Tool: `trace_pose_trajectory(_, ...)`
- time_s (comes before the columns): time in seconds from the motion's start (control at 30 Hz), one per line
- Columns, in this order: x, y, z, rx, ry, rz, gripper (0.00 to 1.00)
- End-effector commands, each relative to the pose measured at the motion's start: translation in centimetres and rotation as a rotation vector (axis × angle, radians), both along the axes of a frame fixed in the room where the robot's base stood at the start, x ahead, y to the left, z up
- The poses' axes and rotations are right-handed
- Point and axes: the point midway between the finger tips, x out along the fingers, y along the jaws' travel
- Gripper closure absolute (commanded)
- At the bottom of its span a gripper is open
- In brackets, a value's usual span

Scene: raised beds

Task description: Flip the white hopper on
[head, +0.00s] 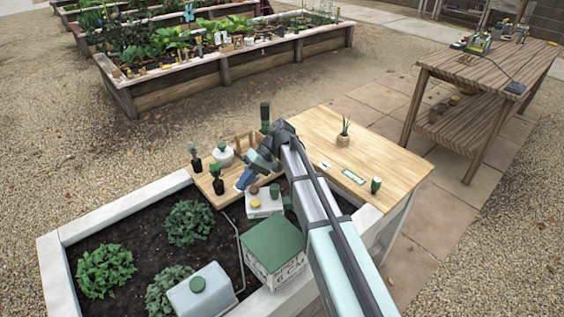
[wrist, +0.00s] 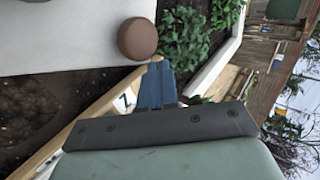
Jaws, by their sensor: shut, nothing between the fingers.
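A low white box (head: 264,207) stands at the bed's back edge, left of my arm; it seems to be the white hopper. It has a brown round knob (head: 253,189), a green part (head: 274,190) and a yellow knob (head: 255,203). In the wrist view a white surface (wrist: 60,35) with the brown knob (wrist: 138,39) fills the upper left. My gripper (head: 241,185) has blue fingers, shut and empty, just behind and left of the box. In the wrist view the fingertips (wrist: 157,64) are close to the brown knob; I cannot tell whether they touch it.
A white house-like box with a green roof (head: 273,243) and a grey box with a green knob (head: 203,292) stand in front. Small dark pots (head: 218,185) and a white lidded pot (head: 223,155) stand left of my gripper. The wooden tabletop (head: 385,150) is mostly clear.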

Motion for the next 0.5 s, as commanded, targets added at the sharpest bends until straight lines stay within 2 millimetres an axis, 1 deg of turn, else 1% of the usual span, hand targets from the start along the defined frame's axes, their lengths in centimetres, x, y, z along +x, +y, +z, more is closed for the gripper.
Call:
trace_pose_trajectory(0.17, 1.4, -0.2, 0.0, 0.001, 0.000, -0.061, 1.00)
trace_pose_trajectory(0.5, 6.4, -1.5, 0.0, 0.001, -0.001, -0.304, 1.00)
